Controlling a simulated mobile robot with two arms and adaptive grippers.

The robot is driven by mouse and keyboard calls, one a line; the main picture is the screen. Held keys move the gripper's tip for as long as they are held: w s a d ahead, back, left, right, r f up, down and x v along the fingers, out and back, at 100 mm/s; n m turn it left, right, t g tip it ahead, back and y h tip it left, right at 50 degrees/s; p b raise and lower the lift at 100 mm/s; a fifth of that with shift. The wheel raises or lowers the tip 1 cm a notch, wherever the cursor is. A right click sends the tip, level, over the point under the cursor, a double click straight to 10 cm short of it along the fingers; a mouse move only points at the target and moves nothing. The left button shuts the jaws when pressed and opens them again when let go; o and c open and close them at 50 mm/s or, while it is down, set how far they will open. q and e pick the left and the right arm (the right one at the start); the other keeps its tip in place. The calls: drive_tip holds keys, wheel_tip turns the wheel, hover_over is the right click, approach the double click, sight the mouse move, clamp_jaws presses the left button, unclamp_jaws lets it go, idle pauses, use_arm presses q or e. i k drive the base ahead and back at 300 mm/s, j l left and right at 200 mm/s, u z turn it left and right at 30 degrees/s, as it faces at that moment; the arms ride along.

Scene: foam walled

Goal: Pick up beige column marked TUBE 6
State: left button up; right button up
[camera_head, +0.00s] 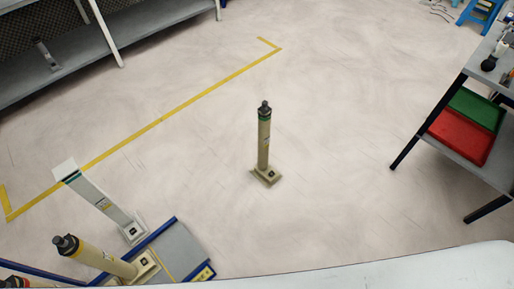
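A beige column (264,145) with a dark cap, a green band near the top and a small label stands upright on a square beige foot in the middle of the open floor. A second beige column (98,257) with a dark cap and a yellow band shows at the lower left. A flat-sided white column (98,201) with a green band stands just behind it. The label writing is too small to read, so I cannot tell which one is TUBE 6. Neither of my grippers is in view.
A grey platform with blue edges (184,246) lies beside the lower-left columns. A yellow floor line (160,121) runs diagonally behind. A shelf (80,66) stands at upper left, a table with a red bin (461,136) at right. Floor around the middle column is clear.

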sight(262, 171)
drive_tip(key=z, duration=1.25)
drive_tip(key=i+l+z, duration=0.1)
drive_tip(key=i, duration=0.3)
drive_tip(key=i+l+z, duration=0.1)
drive_tip(key=i+l, duration=0.15)
drive_tip(key=i, duration=0.15)
drive_tip(key=i+l+z, duration=0.1)
drive_tip(key=i, duration=0.3)
drive_tip(key=i+j+u, duration=0.4)
drive_tip(key=i, duration=0.2)
drive_tip(key=i+u, duration=0.4)
drive_tip(key=i, duration=0.25)
drive_tip(key=i+u, duration=0.45)
drive_tip(key=i, duration=0.2)
drive_tip(key=i+l+u, duration=0.4)
drive_tip(key=i, duration=0.25)
drive_tip(key=i+j+u, duration=0.25)
drive_tip(key=i+u, duration=0.2)
drive_tip(key=i+j+u, duration=0.1)
drive_tip(key=i+u, duration=0.2)
drive_tip(key=u, duration=0.15)
drive_tip(key=i+u, duration=0.5)
drive_tip(key=i+l+u, duration=0.2)
drive_tip(key=u, duration=0.25)
drive_tip(key=i+l+u, duration=0.45)
